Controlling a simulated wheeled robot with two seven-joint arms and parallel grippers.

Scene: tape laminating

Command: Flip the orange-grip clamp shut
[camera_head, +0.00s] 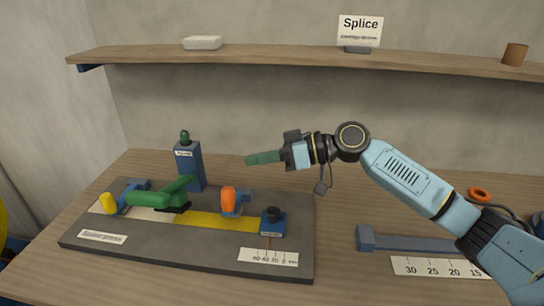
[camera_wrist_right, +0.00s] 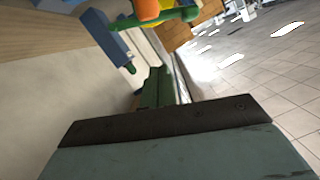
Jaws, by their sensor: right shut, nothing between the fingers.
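The orange-grip clamp (camera_head: 229,201) stands on the dark board (camera_head: 190,259), beside the yellow strip. Its orange grip points up from a blue base. The orange grip also shows at the top of the right wrist view (camera_wrist_right: 147,9). My right gripper (camera_head: 250,160) is shut and empty, its green fingers pointing left. In the head view it appears above and to the right of the orange grip, apart from it. Its fingers also show in the right wrist view (camera_wrist_right: 155,88). My left gripper is not in view.
A yellow-grip clamp (camera_head: 108,203), a green lever (camera_head: 150,199) and a blue box with a black knob (camera_head: 272,225) are on the board. A blue post (camera_head: 188,165) stands behind. A shelf (camera_head: 270,56) runs above. A grey-blue bar (camera_head: 415,243) and a ruler lie at right.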

